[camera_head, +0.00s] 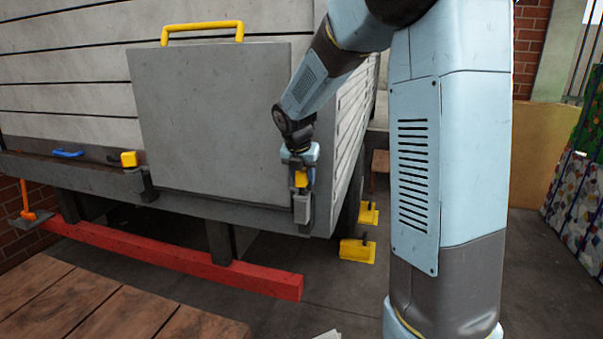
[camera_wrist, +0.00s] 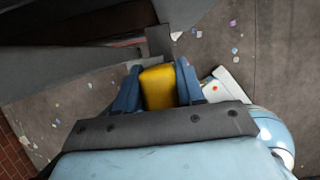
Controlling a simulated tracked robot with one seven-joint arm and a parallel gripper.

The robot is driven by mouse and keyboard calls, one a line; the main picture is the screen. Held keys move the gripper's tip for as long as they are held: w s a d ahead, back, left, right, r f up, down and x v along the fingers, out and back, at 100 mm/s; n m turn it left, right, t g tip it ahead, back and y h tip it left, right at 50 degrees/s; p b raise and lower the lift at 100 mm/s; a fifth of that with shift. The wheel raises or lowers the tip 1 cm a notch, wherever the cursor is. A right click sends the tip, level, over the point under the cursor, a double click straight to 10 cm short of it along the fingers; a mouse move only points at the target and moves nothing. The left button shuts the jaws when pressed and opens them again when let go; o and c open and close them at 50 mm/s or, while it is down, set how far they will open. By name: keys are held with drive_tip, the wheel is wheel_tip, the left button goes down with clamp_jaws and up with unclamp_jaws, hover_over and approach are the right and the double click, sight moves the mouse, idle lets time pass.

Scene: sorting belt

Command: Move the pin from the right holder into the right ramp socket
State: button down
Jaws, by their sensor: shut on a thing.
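My gripper (camera_head: 301,170) is shut on a yellow pin (camera_head: 301,180) at the right end of the truck bed's edge. In the wrist view the pin's yellow block (camera_wrist: 158,88) sits between the two blue fingers of my gripper (camera_wrist: 157,80). A grey bracket (camera_head: 302,208) is directly below the pin, at the lower right corner of the grey ramp panel (camera_head: 215,120). I cannot tell whether the pin's shaft is inside it; the lower part is hidden. Another yellow pin head (camera_head: 129,159) shows left of the panel.
The ramp panel has a yellow handle (camera_head: 202,28) on top. A blue handle (camera_head: 67,153) and an orange lever (camera_head: 27,205) are at the left. A red beam (camera_head: 180,257) runs below the bed. Two yellow chocks (camera_head: 357,251) lie on the floor. A wooden deck (camera_head: 100,310) is in front.

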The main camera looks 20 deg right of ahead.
drive_tip(key=shift+f, duration=0.55)
drive_tip(key=c, duration=0.6)
unclamp_jaws()
drive_tip(key=v, duration=1.3)
drive_tip(key=shift+s+a+r, duration=0.15)
drive_tip(key=shift+r, duration=0.1)
drive_tip(key=shift+s, duration=0.1)
drive_tip(key=s+d+f+m+t+y, duration=0.2)
drive_tip(key=s+m, duration=2.6)
drive_tip(key=m, duration=0.1)
drive_tip(key=shift+f, duration=0.25)
